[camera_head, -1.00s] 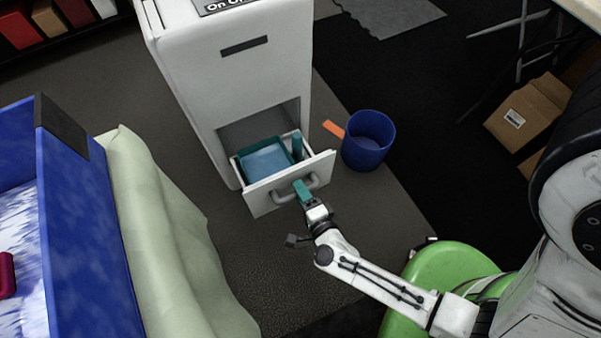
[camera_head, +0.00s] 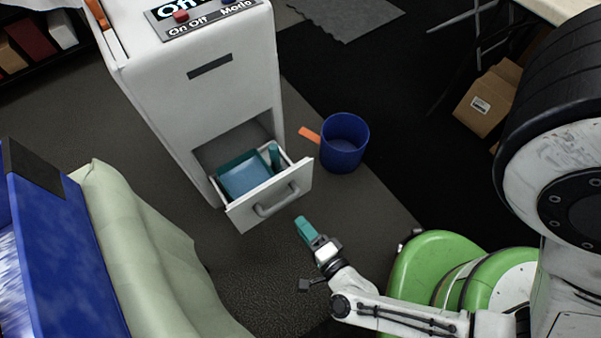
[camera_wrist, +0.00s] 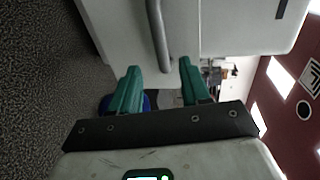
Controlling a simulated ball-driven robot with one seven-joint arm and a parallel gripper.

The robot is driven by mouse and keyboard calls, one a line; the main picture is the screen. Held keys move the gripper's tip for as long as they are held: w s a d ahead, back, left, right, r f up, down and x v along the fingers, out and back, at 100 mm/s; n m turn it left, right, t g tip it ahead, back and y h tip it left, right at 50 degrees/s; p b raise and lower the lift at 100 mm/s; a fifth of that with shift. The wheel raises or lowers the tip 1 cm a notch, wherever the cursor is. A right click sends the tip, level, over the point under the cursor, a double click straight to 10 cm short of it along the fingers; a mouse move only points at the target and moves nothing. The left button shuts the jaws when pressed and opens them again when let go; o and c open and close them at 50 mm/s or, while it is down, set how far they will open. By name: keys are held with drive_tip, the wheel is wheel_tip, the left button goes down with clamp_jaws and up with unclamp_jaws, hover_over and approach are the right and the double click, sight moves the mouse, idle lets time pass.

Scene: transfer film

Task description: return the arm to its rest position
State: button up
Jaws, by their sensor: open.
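My gripper (camera_head: 305,229) has teal fingers and sits just in front of the open drawer, apart from its handle (camera_head: 277,198). In the wrist view my gripper (camera_wrist: 158,88) is open with nothing between the fingers, and the grey handle (camera_wrist: 158,35) shows beyond them. My white arm reaches in from the lower right of the head view.
The white machine (camera_head: 200,75) has its drawer (camera_head: 290,190) pulled out, with a blue-teal tray (camera_head: 245,175) inside. A blue bin (camera_head: 343,145) stands right of it. A blue box (camera_head: 60,240) with pale green cloth (camera_head: 140,250) is at left. Dark floor lies between.

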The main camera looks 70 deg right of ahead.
idle(0.3)
drive_tip(key=w+a+r+n+g+y, duration=0.1)
drive_tip(key=w+a+r+n+y, duration=0.1)
drive_tip(key=w+a+n+y, duration=0.5)
drive_tip(key=w+r+n+g+y, duration=0.2)
drive_tip(key=w+r+n+y, duration=0.3)
drive_tip(key=n, duration=0.6)
drive_tip(key=s+d+r+n+g+h, duration=0.3)
drive_tip(key=s+d+n+g, duration=0.3)
drive_tip(key=s+d+g, duration=0.4)
wheel_tip(320, 180, up, 22)
drive_tip(key=s+t+p, duration=0.1)
drive_tip(key=p, duration=2)
drive_tip(key=shift+a, duration=0.15)
drive_tip(key=shift+s, duration=0.15)
